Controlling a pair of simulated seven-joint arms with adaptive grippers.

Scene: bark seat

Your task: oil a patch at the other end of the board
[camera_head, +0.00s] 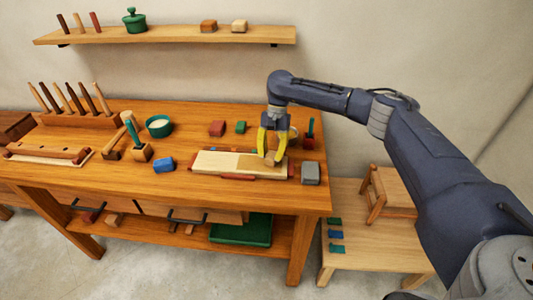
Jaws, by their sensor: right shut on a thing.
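A pale wooden board (213,162) lies on the workbench, with red pieces along its edges. Its right part has a darker, tan patch (248,164). My right gripper (270,156) is over the right end of the board. Its yellow fingers are shut on a small tan piece (270,158), which is low over the board or touching it; I cannot tell which. The fingers hide part of the piece. My left gripper is not in view.
A small red holder (308,142) with a green-handled tool stands at the right.

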